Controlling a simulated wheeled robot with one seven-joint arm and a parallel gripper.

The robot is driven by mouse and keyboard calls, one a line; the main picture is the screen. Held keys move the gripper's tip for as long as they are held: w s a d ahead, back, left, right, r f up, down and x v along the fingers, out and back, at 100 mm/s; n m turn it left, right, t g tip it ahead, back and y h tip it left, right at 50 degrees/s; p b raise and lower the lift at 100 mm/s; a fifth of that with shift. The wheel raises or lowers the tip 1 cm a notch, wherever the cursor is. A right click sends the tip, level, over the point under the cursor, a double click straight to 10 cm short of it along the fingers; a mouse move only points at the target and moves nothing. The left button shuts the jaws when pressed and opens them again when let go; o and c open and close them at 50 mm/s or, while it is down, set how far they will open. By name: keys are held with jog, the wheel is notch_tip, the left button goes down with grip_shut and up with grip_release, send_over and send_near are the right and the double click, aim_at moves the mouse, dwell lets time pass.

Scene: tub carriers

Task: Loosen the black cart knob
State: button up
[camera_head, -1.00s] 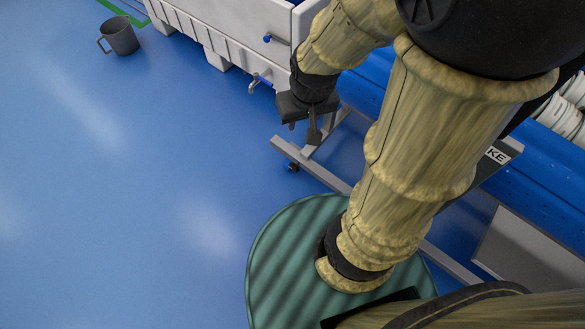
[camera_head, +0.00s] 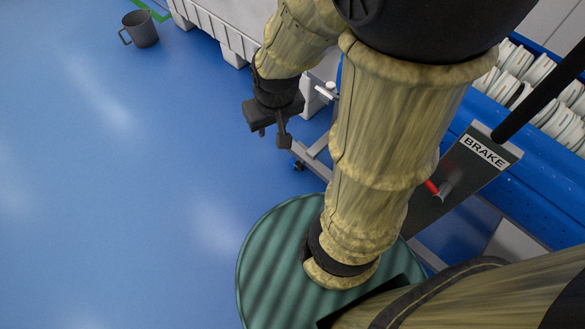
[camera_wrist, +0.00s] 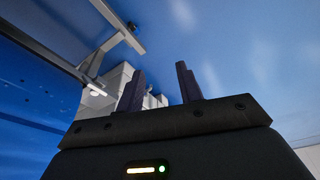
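I cannot make out a black knob on the cart in either view. The cart's dark plate marked BRAKE (camera_head: 463,172) is right of my arm in the head view, with a red-tipped lever (camera_head: 433,188) on it. My gripper (camera_head: 273,136) hangs over the blue floor, left of the cart's grey leg frame (camera_head: 318,152) and apart from the plate. In the wrist view my gripper (camera_wrist: 160,84) has its two dark fingers apart with nothing between them. My arm hides part of the cart.
The blue cart (camera_head: 520,205) holds several white stacked pieces (camera_head: 550,100). A black bar (camera_head: 545,88) slants above the plate. A pale tub (camera_head: 225,28) stands at the back.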

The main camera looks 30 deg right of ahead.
jog(key=o, duration=0.6)
jog(key=shift+f, duration=0.2)
jog(key=w+a+f+n+t+h+b, duration=0.1)
jog(key=f+n+h+b, duration=0.4)
jog(key=f, duration=1.2)
jog(key=w+a+f+n+t+h+b, duration=0.1)
jog(key=w+f+n+h+b, duration=0.2)
jog(key=f+n+h+b, duration=0.3)
jog(key=w+a+f+n+t+h+b, duration=0.1)
jog(key=f+n+h+b, duration=0.4)
jog(key=f+n, duration=0.8)
jog(key=shift+w+a+f+t+h, duration=0.1)
jog(key=shift+w+f+h, duration=0.1)
jog(key=shift+f, duration=2.35)
jog(key=shift+w+a+f+t+h, duration=0.15)
jog(key=shift+w+f, duration=0.1)
jog(key=shift+f, duration=2.25)
jog(key=shift+w+a+f+t+h, duration=0.1)
jog(key=shift+w+f+h, duration=0.1)
jog(key=shift+f, duration=2.35)
jog(key=shift+d, duration=0.1)
